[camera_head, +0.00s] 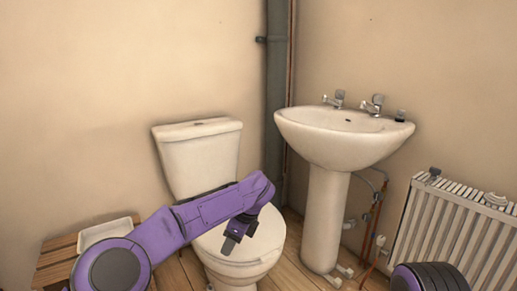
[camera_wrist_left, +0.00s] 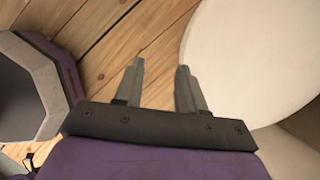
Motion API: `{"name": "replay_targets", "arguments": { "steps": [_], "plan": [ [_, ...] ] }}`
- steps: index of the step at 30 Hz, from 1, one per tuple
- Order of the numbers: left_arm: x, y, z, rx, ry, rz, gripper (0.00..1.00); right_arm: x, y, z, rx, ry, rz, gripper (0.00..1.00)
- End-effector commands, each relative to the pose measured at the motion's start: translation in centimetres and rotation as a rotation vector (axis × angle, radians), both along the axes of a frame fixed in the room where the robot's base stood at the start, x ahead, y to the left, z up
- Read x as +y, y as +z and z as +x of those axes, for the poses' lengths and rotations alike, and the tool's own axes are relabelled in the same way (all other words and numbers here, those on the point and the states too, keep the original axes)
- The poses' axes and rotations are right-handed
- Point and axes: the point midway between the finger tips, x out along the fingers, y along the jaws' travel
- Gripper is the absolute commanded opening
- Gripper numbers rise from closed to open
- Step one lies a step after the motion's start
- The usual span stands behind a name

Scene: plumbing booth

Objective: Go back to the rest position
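My left arm comes in from the left in the head view, and its gripper (camera_head: 232,240) hangs in front of the closed white toilet lid. In the left wrist view the left gripper (camera_wrist_left: 160,82) has its two grey fingers apart with nothing between them. Wooden floor shows behind the fingers. My right gripper is not in view; a dark rounded part with a purple edge at the bottom right of the head view looks like part of my right arm.
The toilet (camera_head: 200,160) stands behind the left arm. A pedestal washbasin (camera_head: 327,215) with two taps is to its right, with pipes beside it. A radiator (camera_head: 450,225) is on the right wall. A wooden slatted stand (camera_head: 57,262) with a white tray (camera_head: 105,231) is at left.

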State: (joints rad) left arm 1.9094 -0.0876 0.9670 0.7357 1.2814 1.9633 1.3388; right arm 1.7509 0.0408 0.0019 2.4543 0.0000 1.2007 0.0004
Motion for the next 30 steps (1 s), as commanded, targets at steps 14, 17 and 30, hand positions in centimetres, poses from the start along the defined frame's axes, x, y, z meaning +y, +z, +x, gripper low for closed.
{"name": "replay_targets", "arguments": {
  "steps": [14, 17, 30],
  "plan": [
    [1.8, -5.1, 1.7, 0.146, -0.930, 0.556, 0.39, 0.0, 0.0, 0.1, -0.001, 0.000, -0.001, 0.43],
    [2.3, -8.0, 1.0, 0.258, -1.202, 0.747, 0.39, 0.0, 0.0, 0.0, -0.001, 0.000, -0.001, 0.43],
    [9.9, -28.0, -18.0, -1.027, 2.584, -1.258, 0.39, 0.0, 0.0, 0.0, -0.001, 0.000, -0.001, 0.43]
  ]
}}
